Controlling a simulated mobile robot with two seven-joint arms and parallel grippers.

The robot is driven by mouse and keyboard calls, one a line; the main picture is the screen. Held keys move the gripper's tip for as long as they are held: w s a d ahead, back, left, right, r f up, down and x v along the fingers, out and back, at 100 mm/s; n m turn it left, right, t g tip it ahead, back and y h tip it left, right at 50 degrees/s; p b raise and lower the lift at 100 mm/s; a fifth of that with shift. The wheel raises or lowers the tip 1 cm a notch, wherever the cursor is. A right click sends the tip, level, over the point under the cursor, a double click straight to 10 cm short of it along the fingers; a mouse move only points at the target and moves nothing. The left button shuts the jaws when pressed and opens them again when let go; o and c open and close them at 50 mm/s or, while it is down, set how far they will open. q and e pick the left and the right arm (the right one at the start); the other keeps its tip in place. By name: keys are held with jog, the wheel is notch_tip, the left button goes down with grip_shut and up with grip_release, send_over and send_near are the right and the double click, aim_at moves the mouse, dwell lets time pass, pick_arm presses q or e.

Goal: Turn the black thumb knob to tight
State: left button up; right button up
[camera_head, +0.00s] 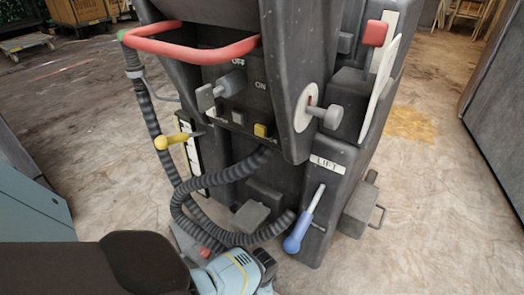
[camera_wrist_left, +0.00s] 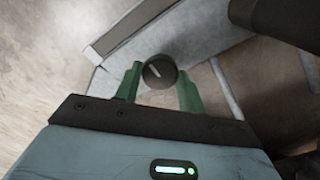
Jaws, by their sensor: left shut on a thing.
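I cannot pick out the knob in the head view. There my left arm comes in at the lower left, and its pale blue wrist part (camera_head: 232,274) is low in the middle. Its fingers are hidden there. My right gripper is in neither view.
A dark machine stands ahead with a red handle bar (camera_head: 200,50), a yellow lever (camera_head: 172,141), a blue-handled lever (camera_head: 302,225) by a LIFT label (camera_head: 327,163), and a grey T-handle (camera_head: 220,90). A ribbed black hose (camera_head: 205,183) loops close to my left wrist.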

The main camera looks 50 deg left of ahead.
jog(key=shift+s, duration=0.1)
pick_arm(q)
jog(key=o, duration=0.9)
jog(key=shift+o, duration=0.3)
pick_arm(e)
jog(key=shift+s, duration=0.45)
pick_arm(q)
notch_tip(320, 180, up, 8)
jog(key=p, duration=0.5)
jog(key=shift+f, duration=0.1)
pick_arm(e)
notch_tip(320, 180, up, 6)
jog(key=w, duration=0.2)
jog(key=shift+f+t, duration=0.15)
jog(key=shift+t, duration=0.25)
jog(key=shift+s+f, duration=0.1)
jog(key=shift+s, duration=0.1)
